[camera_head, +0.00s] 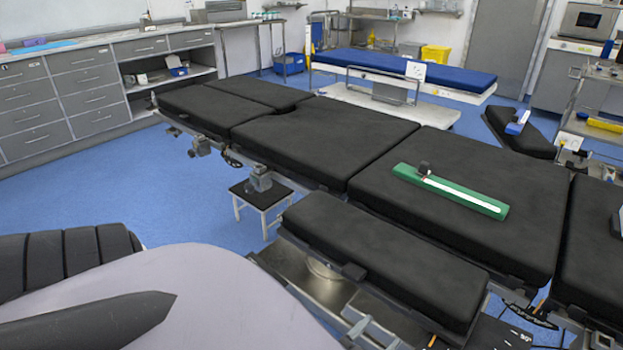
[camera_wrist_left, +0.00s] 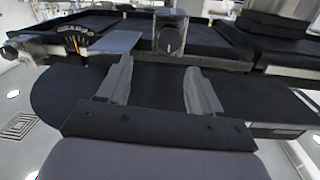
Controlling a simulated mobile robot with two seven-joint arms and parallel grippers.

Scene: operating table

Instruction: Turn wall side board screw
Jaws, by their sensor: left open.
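In the left wrist view, my left gripper (camera_wrist_left: 160,65) is open, with its two grey fingers apart and nothing between them. A dark round knob on a grey block (camera_wrist_left: 171,36) shows beyond the fingertips, apart from them. I cannot tell for sure whether it is the wall side board screw. In the head view, the operating table (camera_head: 320,140) has black pads and metal clamps (camera_head: 260,179) along its near side. A black side board (camera_head: 385,262) lies along the near edge. My left gripper's fingertips cannot be made out there. My right gripper is not in view.
A green board with a white strip (camera_head: 452,190) lies on the table. Grey drawer cabinets (camera_head: 60,95) line the left wall. A blue-topped bed (camera_head: 405,70) stands behind. Blue floor is free at left.

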